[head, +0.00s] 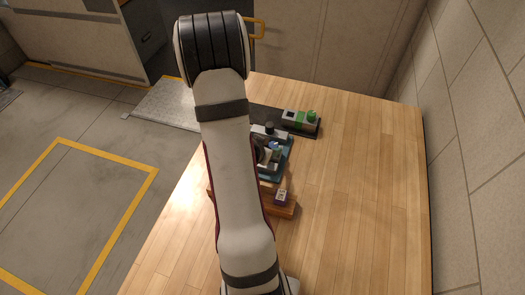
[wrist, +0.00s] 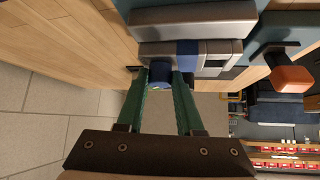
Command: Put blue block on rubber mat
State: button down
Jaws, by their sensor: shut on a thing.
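My gripper (wrist: 160,80) shows in the wrist view with two green fingers closed around a small blue piece (wrist: 160,75), which looks like the blue block. Much of the piece is hidden between the fingers. It is close to a grey metal part with a blue band; I cannot tell whether they touch. In the head view my arm hides the gripper and the piece. A dark flat slab (head: 262,114), possibly the rubber mat, lies at the far side of the table, partly behind my arm.
A grey and green device (head: 299,119) sits at the slab's right end. A blue tray (head: 288,158) with several parts lies nearer. A wooden board (head: 286,210) bears a small purple and white block (head: 281,197). An orange-ended post (wrist: 292,79) stands at right in the wrist view. The table's right side is clear.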

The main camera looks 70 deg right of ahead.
dwell(0.5)
notch_tip(320, 180, up, 27)
jog(key=s+a+f+x, duration=0.1)
jog(key=x, duration=2.1)
jog(key=w+d+f, duration=0.1)
jog(key=w+f, duration=0.2)
jog(key=w+d+f, duration=0.1)
jog(key=w+f, duration=0.3)
jog(key=w+d+f, duration=0.1)
jog(key=w+f, duration=0.2)
jog(key=w, duration=0.1)
jog(key=shift+w+d+f, duration=0.1)
jog(key=shift+w+f, duration=0.05)
jog(key=shift+w, duration=0.05)
jog(key=shift+f, duration=0.4)
